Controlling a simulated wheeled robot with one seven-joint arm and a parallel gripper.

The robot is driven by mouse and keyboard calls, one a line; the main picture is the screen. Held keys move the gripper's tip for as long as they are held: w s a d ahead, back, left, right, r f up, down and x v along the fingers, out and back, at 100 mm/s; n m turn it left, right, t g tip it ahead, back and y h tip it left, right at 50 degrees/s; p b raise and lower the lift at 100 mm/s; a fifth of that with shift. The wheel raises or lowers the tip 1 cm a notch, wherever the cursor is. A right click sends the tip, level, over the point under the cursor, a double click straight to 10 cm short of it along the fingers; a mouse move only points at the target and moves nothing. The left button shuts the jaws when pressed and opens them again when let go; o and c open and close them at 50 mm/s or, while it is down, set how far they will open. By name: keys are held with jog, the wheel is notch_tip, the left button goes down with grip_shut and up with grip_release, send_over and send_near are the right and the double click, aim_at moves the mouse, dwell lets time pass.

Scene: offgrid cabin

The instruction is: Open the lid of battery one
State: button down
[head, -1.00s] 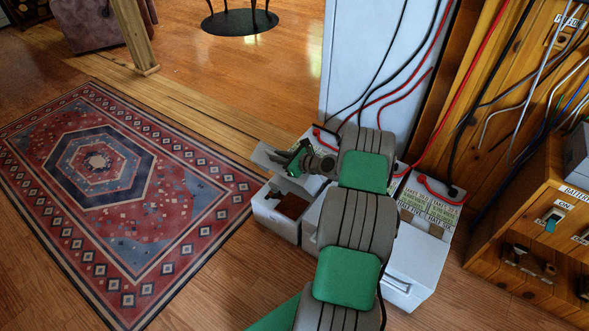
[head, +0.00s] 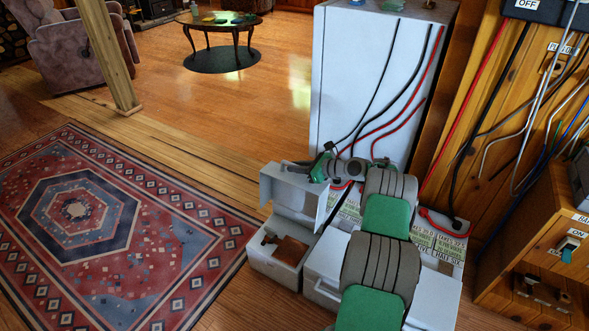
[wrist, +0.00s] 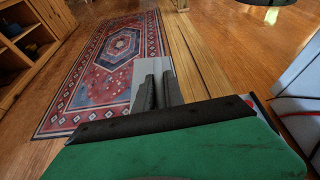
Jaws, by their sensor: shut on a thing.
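The leftmost white battery box (head: 261,258) stands on the floor with its lid (head: 287,196) raised steeply at the back. I cannot read a number on it. Its front part is uncovered, and a brown block and a small dark brown piece show inside. My gripper (head: 324,167) is at the lid's upper right edge, partly hidden by my arm. In the wrist view my gripper (wrist: 157,92) has its dark fingers close together on the pale grey lid (wrist: 149,67).
More white battery boxes (head: 442,290) with labelled tops stand to the right, partly behind my arm. A tall white cabinet (head: 350,75) with black and red cables is behind. A wooden control unit (head: 520,265) stands right. The patterned rug (head: 75,210) and floor at left are clear.

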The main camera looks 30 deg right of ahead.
jog(key=shift+w+a+r, duration=0.1)
jog(key=c, duration=1.7)
grip_release()
jog(key=shift+a, duration=0.1)
jog(key=shift+o, duration=1.3)
jog(key=shift+d, duration=0.25)
jog(key=shift+d, duration=0.1)
jog(key=p+v, duration=0.2)
jog(key=v, duration=0.5)
jog(key=shift+s+d+r, duration=0.1)
jog(key=shift+s+d, duration=0.05)
jog(key=shift+s, duration=0.25)
